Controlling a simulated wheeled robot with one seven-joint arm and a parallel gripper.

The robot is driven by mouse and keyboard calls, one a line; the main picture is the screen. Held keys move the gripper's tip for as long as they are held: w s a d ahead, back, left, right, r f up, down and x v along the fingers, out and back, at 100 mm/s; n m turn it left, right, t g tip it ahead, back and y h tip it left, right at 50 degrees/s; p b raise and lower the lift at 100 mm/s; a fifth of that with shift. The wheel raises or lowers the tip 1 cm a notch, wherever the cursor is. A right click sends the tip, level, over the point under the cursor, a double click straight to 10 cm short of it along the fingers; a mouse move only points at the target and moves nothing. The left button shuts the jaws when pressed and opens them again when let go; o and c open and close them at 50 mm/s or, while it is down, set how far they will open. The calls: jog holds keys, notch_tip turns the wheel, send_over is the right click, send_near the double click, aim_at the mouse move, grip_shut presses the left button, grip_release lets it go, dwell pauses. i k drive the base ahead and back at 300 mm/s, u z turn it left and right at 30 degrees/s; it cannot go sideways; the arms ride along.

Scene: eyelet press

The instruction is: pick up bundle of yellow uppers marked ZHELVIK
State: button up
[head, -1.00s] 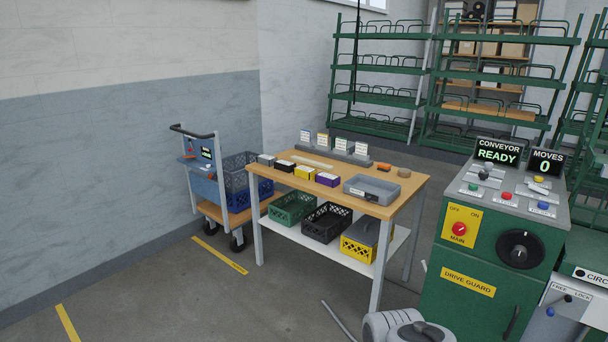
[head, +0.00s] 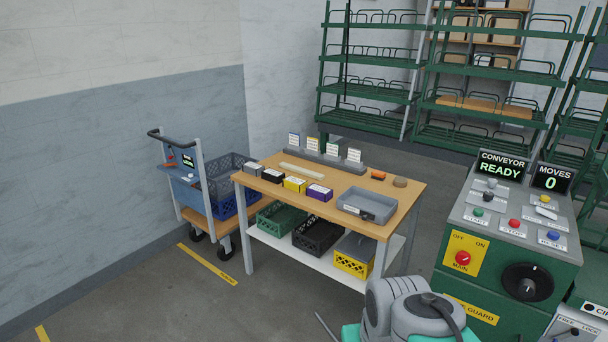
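In the head view, the yellow bundle (head: 295,184) lies on the wooden table (head: 334,218) near its front edge, in a row with a grey bundle (head: 253,168), a black bundle (head: 273,176) and a purple bundle (head: 319,193). The yellow one has a white label on top, too small to read, so I cannot confirm the ZHELVIK mark. It sits between the black and purple bundles. My gripper is not in view; only part of my arm shows at the bottom, right of the table.
A grey tray (head: 367,204) stands at the table's right end. A card rack (head: 325,156) stands along the back. Crates, including a green crate (head: 281,217), fill the lower shelf. A trolley (head: 205,208) stands left; a green control console (head: 508,250) stands right. Floor at the front left is clear.

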aim_at(296, 184)
jog(key=u, duration=0.2)
jog(key=i, duration=2.05)
jog(key=u, duration=0.7)
jog(key=i, duration=0.5)
jog(key=u, duration=0.05)
